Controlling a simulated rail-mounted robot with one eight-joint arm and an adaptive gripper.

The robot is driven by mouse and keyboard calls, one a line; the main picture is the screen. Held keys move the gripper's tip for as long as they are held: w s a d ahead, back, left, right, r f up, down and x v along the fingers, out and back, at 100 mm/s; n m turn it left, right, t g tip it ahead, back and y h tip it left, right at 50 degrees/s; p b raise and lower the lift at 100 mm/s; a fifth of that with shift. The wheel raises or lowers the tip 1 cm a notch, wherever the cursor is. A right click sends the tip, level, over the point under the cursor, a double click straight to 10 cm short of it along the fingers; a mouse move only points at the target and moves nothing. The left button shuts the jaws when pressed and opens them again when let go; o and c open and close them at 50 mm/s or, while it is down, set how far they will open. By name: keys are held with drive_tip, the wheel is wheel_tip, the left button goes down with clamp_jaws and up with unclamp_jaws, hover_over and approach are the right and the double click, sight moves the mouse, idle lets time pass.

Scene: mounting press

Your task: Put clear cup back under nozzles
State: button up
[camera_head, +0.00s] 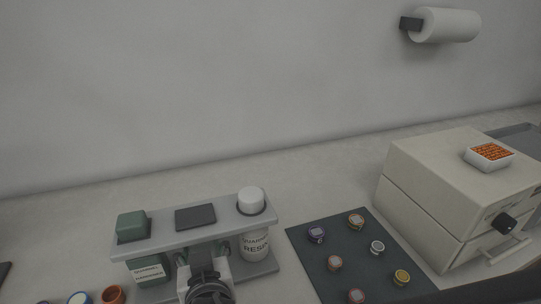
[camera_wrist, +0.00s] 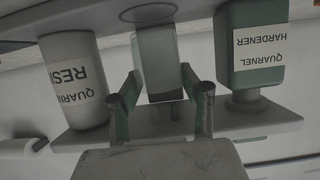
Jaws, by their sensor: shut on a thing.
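My gripper (camera_wrist: 160,82) is shut on the clear cup (camera_wrist: 160,60), with one finger on each side. The wrist view is upside down. The cup is inside the dispenser, between the white resin bottle (camera_wrist: 80,85) and the green hardener bottle (camera_wrist: 250,60). Its base end lies close to a round mark (camera_wrist: 148,13) on the dispenser's base plate; I cannot tell whether they touch. In the head view my gripper (camera_head: 208,272) reaches in below the dispenser's upper shelf (camera_head: 230,218) and hides the cup. The nozzles are not clearly visible.
The resin bottle (camera_head: 255,246) and hardener bottle (camera_head: 150,271) flank my gripper closely. A dark mat (camera_head: 325,268) with several small round samples lies to the right. The beige press (camera_head: 425,190) stands beyond it. Small coloured cups, including an orange one (camera_head: 113,295), stand at lower left.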

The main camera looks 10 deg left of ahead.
drive_tip(key=shift+f, duration=0.7)
drive_tip(key=shift+f+b, duration=0.2)
drive_tip(key=shift+b, duration=0.15)
drive_tip(key=o, duration=1.1)
drive_tip(key=shift+o, duration=0.2)
drive_tip(key=shift+r, duration=0.1)
drive_tip(key=shift+r+p, duration=0.2)
drive_tip(key=shift+p, duration=0.1)
drive_tip(key=p+v, duration=0.3)
drive_tip(key=v, duration=0.9)
drive_tip(key=shift+f, duration=0.1)
